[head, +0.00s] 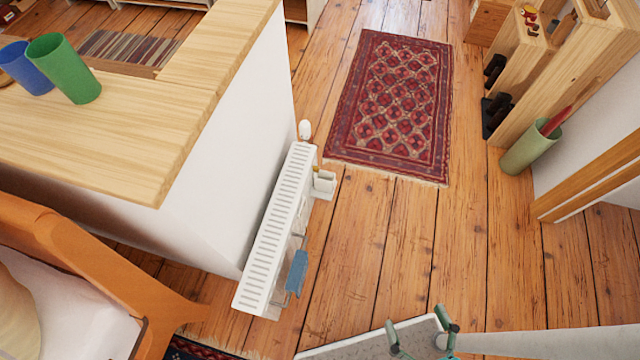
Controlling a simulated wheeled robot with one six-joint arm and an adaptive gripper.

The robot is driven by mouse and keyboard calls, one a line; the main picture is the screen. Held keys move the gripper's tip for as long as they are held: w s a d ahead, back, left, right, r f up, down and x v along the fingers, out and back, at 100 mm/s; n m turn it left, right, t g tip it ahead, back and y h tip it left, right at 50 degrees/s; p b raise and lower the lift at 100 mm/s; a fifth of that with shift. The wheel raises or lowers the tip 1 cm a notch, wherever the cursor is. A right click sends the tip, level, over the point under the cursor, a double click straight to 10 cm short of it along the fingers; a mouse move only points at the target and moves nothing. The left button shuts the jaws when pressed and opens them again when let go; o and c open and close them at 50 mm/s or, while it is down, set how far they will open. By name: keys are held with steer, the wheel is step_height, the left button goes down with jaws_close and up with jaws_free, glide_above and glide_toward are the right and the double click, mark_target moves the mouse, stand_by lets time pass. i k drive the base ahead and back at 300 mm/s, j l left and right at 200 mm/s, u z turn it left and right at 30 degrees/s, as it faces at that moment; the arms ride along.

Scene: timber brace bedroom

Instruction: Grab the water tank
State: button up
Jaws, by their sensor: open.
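I cannot tell for sure which thing is the water tank. A small white box-like container (324,182) is at the far end of the white radiator (270,235), on its right side. A blue piece (297,272) hangs on the radiator's near right side, with a greyish part beside it. My gripper (420,334), with teal fingers, is at the bottom edge, right of the radiator and apart from it. It is open, with nothing seen between its fingers. It is partly cut off by the frame.
A wooden counter (130,130) bears a green cup (65,70) and a blue cup (27,68). A red patterned rug (392,105) lies on the plank floor. A green bin (530,148) stands by wooden shelving at right. The floor (400,250) between is clear.

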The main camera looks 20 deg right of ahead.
mark_target(324, 181)
steer(key=i+l+u, duration=0.2)
steer(key=i+l, duration=0.2)
steer(key=l, duration=0.2)
steer(key=i+l+u, duration=0.25)
steer(key=i+l, duration=0.15)
steer(key=l, duration=0.2)
steer(key=i+l+u, duration=0.1)
steer(key=l, duration=0.25)
steer(key=i+l+u, duration=0.1)
steer(key=l, duration=0.3)
steer(key=i+l+u, duration=0.1)
steer(key=i+l, duration=0.15)
steer(key=i+l+u, duration=0.1)
steer(key=l, duration=0.4)
